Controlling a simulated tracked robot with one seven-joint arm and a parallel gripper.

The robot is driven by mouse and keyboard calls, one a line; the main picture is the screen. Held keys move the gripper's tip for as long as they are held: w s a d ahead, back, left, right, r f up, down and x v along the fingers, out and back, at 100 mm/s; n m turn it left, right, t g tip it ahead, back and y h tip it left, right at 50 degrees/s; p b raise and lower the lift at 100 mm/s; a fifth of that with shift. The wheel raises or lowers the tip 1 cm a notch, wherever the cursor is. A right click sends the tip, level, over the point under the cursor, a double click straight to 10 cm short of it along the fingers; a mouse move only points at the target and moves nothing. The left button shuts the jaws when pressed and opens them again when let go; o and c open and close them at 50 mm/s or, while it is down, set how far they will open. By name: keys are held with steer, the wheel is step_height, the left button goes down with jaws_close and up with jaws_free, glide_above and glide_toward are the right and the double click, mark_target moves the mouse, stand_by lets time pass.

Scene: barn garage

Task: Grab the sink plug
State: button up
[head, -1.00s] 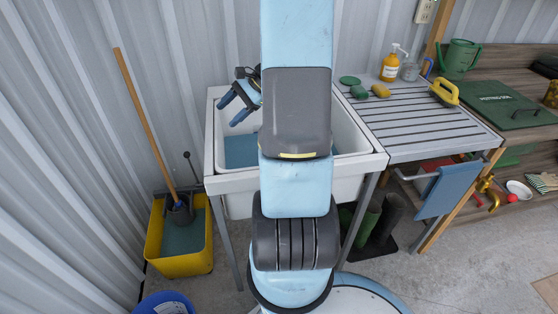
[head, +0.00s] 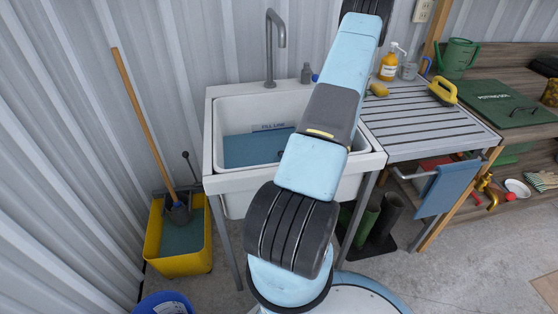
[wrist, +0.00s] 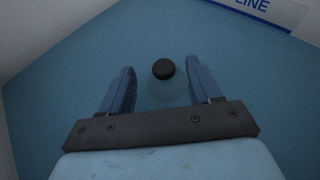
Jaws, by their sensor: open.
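In the wrist view a small dark round knob (wrist: 163,68), which looks like the sink plug, stands out against the blue inside the sink. A faint, pale round shape lies just below it in the picture; I cannot tell whether it is part of the plug. My gripper (wrist: 160,64) is open, with one blue finger on each side of the knob and visible gaps to both. I cannot tell whether the fingertips are level with it. In the head view my arm hides the gripper, and the white sink (head: 215,150) shows blue inside.
A grey tap (head: 270,50) rises behind the sink. A "fill line" label (head: 272,127) is on its back wall. The slatted drainboard (head: 430,125) to the right holds a soap bottle (head: 390,65) and a yellow brush (head: 443,92). A yellow mop bucket (head: 180,245) stands left.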

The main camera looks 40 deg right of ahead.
mark_target(278, 158)
steer(key=shift+s+d+f, duration=0.15)
steer(key=shift+s+f, duration=0.05)
steer(key=shift+f, duration=0.15)
steer(key=shift+w+f+m, duration=0.1)
steer(key=shift+f+m, duration=0.1)
steer(key=shift+m, duration=0.1)
steer(key=shift+x, duration=3.55)
steer(key=shift+d+f, duration=0.1)
steer(key=shift+f, duration=0.05)
steer(key=shift+c, duration=0.4)
steer(key=c, duration=1)
steer(key=shift+c, duration=0.2)
step_height(278, 158, up, 10)
steer(key=shift+h, duration=0.3)
